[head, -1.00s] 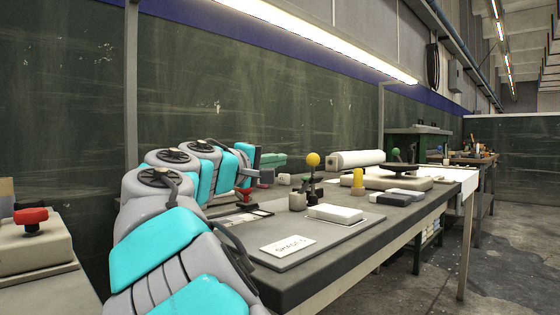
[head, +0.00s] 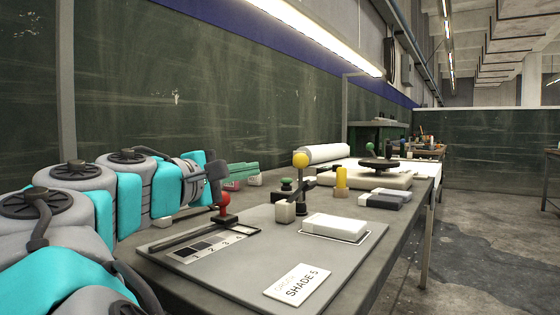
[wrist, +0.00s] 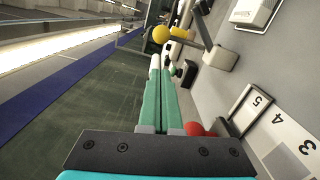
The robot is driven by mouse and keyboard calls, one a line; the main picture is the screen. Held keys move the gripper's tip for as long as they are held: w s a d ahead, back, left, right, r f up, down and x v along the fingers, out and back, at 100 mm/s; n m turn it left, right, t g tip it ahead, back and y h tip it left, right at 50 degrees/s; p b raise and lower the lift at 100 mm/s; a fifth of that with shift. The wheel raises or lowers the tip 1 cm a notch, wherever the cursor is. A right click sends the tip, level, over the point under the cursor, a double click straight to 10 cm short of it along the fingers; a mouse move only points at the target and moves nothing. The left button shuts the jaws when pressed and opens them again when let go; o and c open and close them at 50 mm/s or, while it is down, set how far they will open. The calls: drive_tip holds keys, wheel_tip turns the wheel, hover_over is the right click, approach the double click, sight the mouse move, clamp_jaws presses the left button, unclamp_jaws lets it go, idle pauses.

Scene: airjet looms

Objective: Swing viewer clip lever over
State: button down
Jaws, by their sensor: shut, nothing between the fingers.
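A lever with a yellow ball knob (head: 300,160) stands on a dark post on the grey board (head: 235,272); it looks like the viewer clip lever. Its dark arm runs over a pale block (head: 285,212). The yellow knob (wrist: 161,34) also shows at the top of the wrist view. My gripper (wrist: 161,70) has its two long green fingers together with nothing between them. In the head view my gripper (head: 254,168) is left of the yellow knob and apart from it, above the back of the table.
A red knob (head: 222,200) stands beside the numbered scale (head: 208,246), close below my gripper. A white block (head: 335,226) and a "SHADE 5" card (head: 297,285) lie on the board. A yellow peg (head: 341,180), white roll (head: 330,152) and dark handwheel (head: 379,163) stand farther along.

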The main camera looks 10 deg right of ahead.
sight(303, 165)
idle(0.4)
drive_tip(key=x, duration=1)
drive_tip(key=shift+b, duration=0.3)
drive_tip(key=shift+s+d, duration=0.1)
drive_tip(key=shift+s+d+m+b, duration=0.15)
drive_tip(key=shift+m+b, duration=0.15)
drive_tip(key=shift+s+d, duration=0.1)
drive_tip(key=shift+s+d+m+b, duration=0.85)
drive_tip(key=shift+m+b, duration=0.4)
drive_tip(key=shift+m, duration=0.2)
drive_tip(key=shift+s+d+m+b, duration=0.85)
drive_tip(key=shift+m+b, duration=0.35)
drive_tip(key=shift+m, duration=0.25)
drive_tip(key=shift+r, duration=0.1)
